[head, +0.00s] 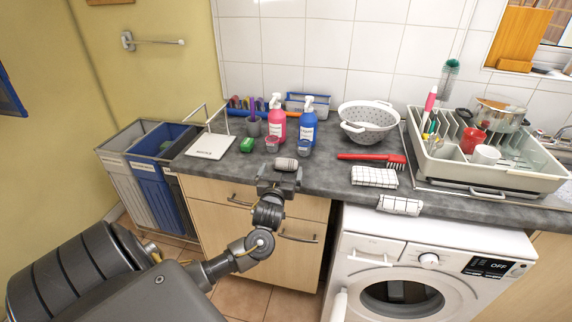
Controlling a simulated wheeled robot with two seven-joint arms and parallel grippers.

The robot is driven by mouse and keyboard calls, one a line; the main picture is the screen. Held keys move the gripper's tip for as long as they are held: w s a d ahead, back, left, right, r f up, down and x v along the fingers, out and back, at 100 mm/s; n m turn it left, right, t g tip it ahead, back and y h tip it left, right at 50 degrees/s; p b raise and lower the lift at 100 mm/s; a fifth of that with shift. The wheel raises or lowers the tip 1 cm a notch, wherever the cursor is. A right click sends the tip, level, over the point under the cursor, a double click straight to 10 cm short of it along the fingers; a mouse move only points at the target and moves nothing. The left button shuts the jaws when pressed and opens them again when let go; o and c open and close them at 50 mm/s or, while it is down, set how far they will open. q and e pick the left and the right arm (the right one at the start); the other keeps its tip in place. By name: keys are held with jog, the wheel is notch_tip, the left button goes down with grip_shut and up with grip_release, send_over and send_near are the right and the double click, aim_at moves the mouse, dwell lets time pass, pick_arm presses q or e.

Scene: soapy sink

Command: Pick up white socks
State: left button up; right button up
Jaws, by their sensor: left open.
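A small pale grey-white bundle (286,163) lies on the grey counter near its front edge. It may be the white socks, but it is too small to tell for sure. My left gripper (279,175) is at the counter's front edge, just in front of the bundle. It is open, and the bundle appears beyond its fingers rather than held. I cannot tell whether they touch. My right gripper is not in view.
Behind the bundle stand a pink bottle (276,118), a blue bottle (308,128) and small cups. A colander (368,122), red brush (372,157), checked cloths (374,177) and dish rack (500,175) are right.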

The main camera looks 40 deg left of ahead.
aim_at(285, 162)
pick_arm(q)
jog(key=shift+w+a+r, duration=0.1)
jog(key=shift+w+a, duration=0.1)
jog(key=shift+w, duration=0.2)
jog(key=x, duration=0.1)
jog(key=p+x, duration=0.1)
jog(key=x, duration=0.1)
jog(key=shift+w+f, duration=0.25)
jog(key=shift+w, duration=0.05)
jog(key=shift+w+a+f, duration=0.1)
jog(key=shift+w+a, duration=0.25)
jog(key=shift+w, duration=0.05)
jog(key=c, duration=1)
jog(key=shift+c, duration=0.2)
